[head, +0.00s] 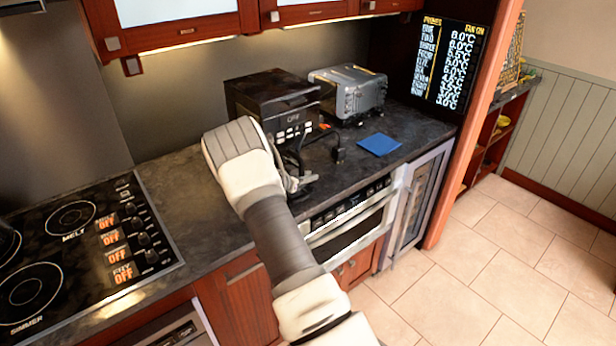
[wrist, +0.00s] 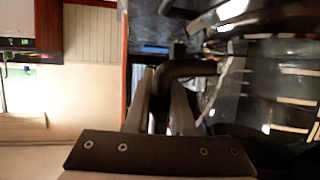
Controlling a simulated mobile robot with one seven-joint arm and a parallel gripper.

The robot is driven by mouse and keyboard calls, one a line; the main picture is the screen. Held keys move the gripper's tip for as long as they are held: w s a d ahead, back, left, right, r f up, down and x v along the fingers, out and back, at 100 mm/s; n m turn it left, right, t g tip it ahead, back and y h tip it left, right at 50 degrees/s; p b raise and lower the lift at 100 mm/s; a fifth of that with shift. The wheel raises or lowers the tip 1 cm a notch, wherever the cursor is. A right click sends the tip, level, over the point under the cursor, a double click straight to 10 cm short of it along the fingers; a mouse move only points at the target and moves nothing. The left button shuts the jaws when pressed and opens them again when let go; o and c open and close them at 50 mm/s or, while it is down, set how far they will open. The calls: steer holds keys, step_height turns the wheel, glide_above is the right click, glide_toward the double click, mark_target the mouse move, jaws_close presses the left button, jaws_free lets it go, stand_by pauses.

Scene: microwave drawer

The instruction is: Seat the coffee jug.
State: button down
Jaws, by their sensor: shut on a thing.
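The coffee jug (wrist: 270,85) is dark, shiny and see-through, and fills the right of the wrist view. Its black handle (wrist: 190,68) runs in between the two fingers of my gripper (wrist: 161,95), which is shut on it. In the head view the black coffee machine (head: 272,100) stands on the counter against the back wall. My gripper is at its front, mostly hidden behind my own arm. The jug is hard to make out there, and I cannot tell whether it rests on the machine's base.
A silver toaster (head: 350,92) stands right of the machine. A blue cloth (head: 379,144) lies on the dark counter (head: 190,200). A stove top (head: 80,250) is at the left. An oven (head: 350,220) is set under the counter. Wall cabinets (head: 185,15) hang above.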

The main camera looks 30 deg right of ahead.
steer(key=c, duration=0.7)
jaws_free()
steer(key=shift+f, duration=0.1)
steer(key=shift+a, duration=0.1)
